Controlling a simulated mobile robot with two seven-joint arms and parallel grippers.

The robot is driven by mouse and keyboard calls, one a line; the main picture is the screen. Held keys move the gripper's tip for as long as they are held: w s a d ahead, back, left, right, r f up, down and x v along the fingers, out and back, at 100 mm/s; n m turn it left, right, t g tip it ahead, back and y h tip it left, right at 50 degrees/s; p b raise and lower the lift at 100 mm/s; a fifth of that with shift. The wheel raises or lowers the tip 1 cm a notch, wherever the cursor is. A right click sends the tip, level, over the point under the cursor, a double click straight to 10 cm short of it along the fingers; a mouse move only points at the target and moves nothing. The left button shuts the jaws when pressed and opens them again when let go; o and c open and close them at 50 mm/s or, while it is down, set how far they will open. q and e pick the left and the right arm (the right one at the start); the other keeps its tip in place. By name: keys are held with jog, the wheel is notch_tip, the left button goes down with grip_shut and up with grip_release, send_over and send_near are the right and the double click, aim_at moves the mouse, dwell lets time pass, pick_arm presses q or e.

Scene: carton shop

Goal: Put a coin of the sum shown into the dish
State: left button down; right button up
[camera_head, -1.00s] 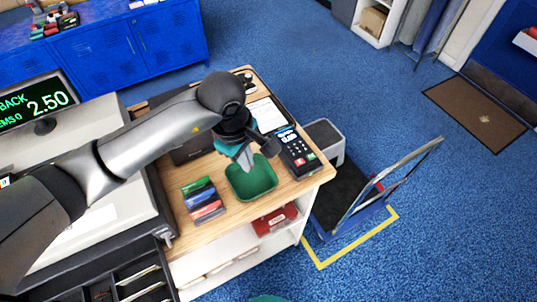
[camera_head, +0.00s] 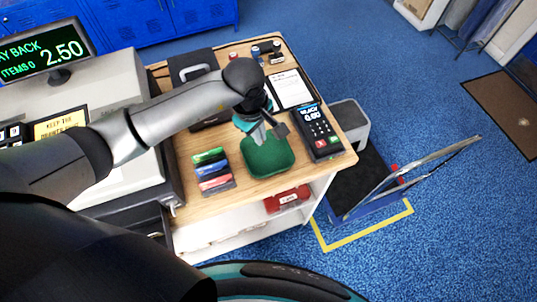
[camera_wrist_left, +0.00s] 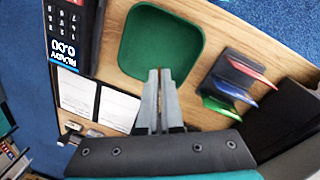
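The green dish (camera_head: 268,158) stands on the wooden counter and looks empty; it fills the upper middle of the left wrist view (camera_wrist_left: 158,42). The till screen (camera_head: 45,48) reads 2.50, with words like "pay back" partly cut off. My left gripper (camera_head: 264,136) is over the dish's far edge, pointing down. In the left wrist view its fingers (camera_wrist_left: 160,75) are close together over the dish's rim, with only a thin brownish line between them. I cannot make out a coin there. No loose coin is clear in either view. My right gripper is out of view.
A dark card terminal (camera_head: 317,131) stands right of the dish, with a white sheet (camera_head: 291,88) behind it. A rack of coloured cards (camera_head: 212,172) is left of the dish. A red box (camera_head: 287,199) is on the shelf below. A trolley (camera_head: 385,185) stands beside the counter.

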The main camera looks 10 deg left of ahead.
pick_arm(q)
jog(key=c, duration=1.5)
grip_release()
jog(key=shift+c, duration=0.2)
jog(key=o, duration=0.5)
jog(key=shift+o, duration=0.2)
notch_tip(320, 180, up, 15)
jog(key=s+a+b, duration=0.1)
jog(key=shift+s, duration=0.4)
